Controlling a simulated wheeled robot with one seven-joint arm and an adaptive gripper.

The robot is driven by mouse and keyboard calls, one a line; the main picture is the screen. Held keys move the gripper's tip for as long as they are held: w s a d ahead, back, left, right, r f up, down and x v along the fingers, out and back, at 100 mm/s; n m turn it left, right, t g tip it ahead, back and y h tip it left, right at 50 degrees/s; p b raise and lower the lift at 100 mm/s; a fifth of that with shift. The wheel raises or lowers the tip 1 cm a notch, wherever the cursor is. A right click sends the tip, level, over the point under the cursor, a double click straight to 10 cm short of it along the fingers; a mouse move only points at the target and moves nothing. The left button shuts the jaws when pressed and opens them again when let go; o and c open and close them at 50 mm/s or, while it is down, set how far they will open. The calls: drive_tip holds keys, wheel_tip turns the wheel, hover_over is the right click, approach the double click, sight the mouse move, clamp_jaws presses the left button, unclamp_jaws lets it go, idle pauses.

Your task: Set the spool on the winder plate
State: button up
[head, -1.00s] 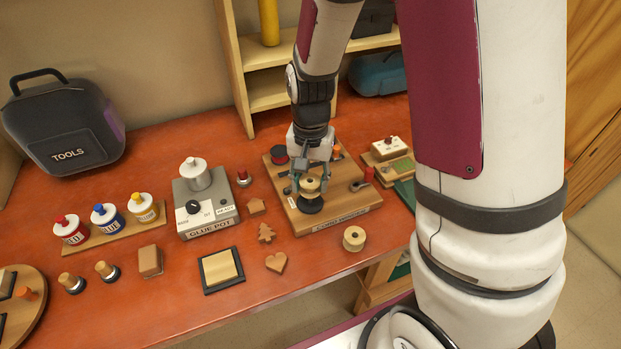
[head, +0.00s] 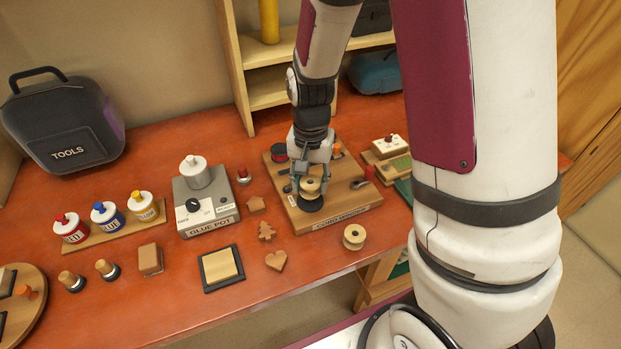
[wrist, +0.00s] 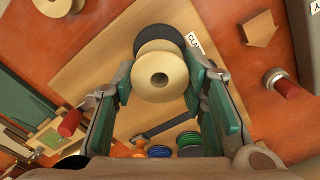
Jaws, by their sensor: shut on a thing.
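The pale wooden spool (head: 311,185) is upright between the fingers of my gripper (head: 308,181), which is shut on it. In the wrist view the spool (wrist: 160,79) shows from above with its centre hole, between the green finger pads. The black round winder plate (head: 309,204) is on the wooden winder board (head: 341,214), at its front left. The spool is over or very close to the plate and covers part of it; I cannot tell whether they touch. The plate's dark edge (wrist: 162,35) shows beyond the spool in the wrist view.
A second spool (head: 354,237) stands on the table in front of the board. A red-handled crank (head: 367,174) is on the board's right. The glue pot (head: 207,208) and wooden cut-outs (head: 266,231) are to the left. Coloured reels (wrist: 188,140) are at the board's back.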

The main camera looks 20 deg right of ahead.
drive_tip(key=shift+f, duration=1.35)
idle(2.2)
drive_tip(key=o, duration=1.3)
drive_tip(key=shift+r+p, duration=1.65)
drive_tip(key=shift+r, duration=1.9)
